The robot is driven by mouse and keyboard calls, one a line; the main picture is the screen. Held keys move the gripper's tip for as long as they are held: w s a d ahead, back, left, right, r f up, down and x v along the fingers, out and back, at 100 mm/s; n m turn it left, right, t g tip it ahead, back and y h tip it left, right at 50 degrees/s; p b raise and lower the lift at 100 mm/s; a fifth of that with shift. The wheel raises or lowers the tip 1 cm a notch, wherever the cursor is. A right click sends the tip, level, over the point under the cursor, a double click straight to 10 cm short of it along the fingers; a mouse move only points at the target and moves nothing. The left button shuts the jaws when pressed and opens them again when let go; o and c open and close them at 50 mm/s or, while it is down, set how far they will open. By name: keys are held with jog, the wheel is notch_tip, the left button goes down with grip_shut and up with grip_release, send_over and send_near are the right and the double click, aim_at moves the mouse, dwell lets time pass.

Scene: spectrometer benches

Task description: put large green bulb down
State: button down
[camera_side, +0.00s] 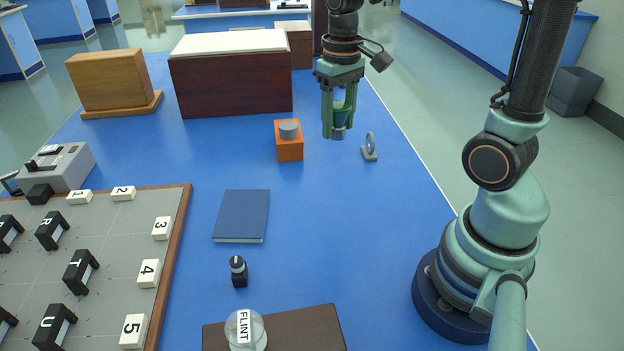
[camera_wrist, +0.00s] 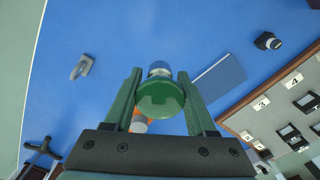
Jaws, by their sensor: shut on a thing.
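My gripper (camera_side: 338,118) is shut on the large green bulb (camera_side: 341,112) and holds it above the blue bench top, towards the back right. In the wrist view the bulb's round green end (camera_wrist: 160,98) sits between the two green fingers of my gripper (camera_wrist: 158,84), with a pale grey part beyond it. In the side view the fingers partly hide the bulb, and its grey end points down.
An orange block with a grey cylinder (camera_side: 289,142) stands left of my gripper, and a small grey ring stand (camera_side: 369,148) stands right. A dark red box (camera_side: 230,85) stands behind.

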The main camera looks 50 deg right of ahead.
jog(key=s+d+r+m, duration=0.1)
jog(key=s+d+m, duration=0.3)
jog(key=d, duration=0.5)
jog(key=m, duration=0.3)
send_over(399, 186)
jog(key=shift+r, duration=0.45)
notch_tip(399, 186, down, 20)
jog(key=shift+r, duration=0.15)
jog(key=shift+c, duration=1.1)
grip_release()
jog(key=shift+f, duration=0.2)
